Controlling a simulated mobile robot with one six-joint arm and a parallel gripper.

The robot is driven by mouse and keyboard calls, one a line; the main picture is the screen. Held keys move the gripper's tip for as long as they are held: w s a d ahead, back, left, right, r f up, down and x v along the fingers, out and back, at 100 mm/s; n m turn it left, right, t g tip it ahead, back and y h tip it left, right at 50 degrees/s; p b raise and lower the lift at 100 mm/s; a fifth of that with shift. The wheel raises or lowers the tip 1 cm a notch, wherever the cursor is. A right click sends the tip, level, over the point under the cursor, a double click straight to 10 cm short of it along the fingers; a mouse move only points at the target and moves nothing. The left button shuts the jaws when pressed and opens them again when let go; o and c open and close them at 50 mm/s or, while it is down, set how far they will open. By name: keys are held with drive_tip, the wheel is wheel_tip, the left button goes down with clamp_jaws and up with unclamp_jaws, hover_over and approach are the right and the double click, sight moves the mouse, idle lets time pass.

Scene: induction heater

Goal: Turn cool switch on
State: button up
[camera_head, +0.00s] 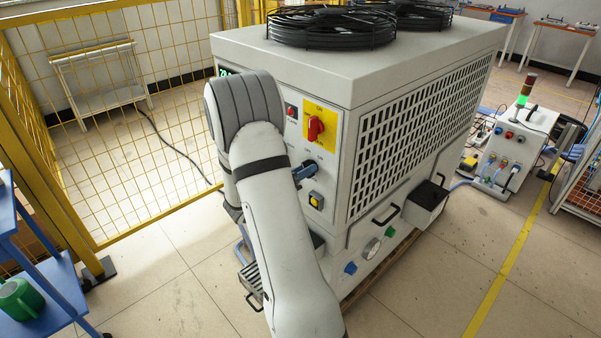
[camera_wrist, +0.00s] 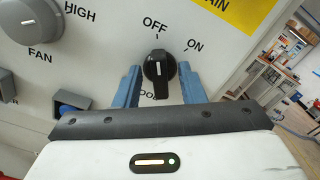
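The cool switch (camera_wrist: 158,70) is a black round knob with a white line, on the pale panel in the wrist view. Its white line stands nearly upright, toward the OFF label (camera_wrist: 154,26). The ON label (camera_wrist: 195,46) is to its upper right. The COOL label below it is partly hidden. My gripper (camera_wrist: 160,84) has its two blue fingers on either side of the knob, open, with slight gaps seeming to show; contact is hard to judge. In the head view my gripper (camera_head: 305,170) is at the front panel, and the knob is hidden.
The grey fan knob (camera_wrist: 22,39) and a blue button (camera_wrist: 70,103) are left of my gripper. A red main switch (camera_head: 315,128) on a yellow plate is above it, and a yellow button (camera_head: 315,200) below. A yellow fence (camera_head: 110,110) stands left of the chiller (camera_head: 375,70).

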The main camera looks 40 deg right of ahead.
clamp_jaws()
drive_tip(key=shift+s+m+b, duration=0.15)
drive_tip(key=shift+m+b, duration=5.85)
drive_tip(key=shift+b, duration=0.6)
unclamp_jaws()
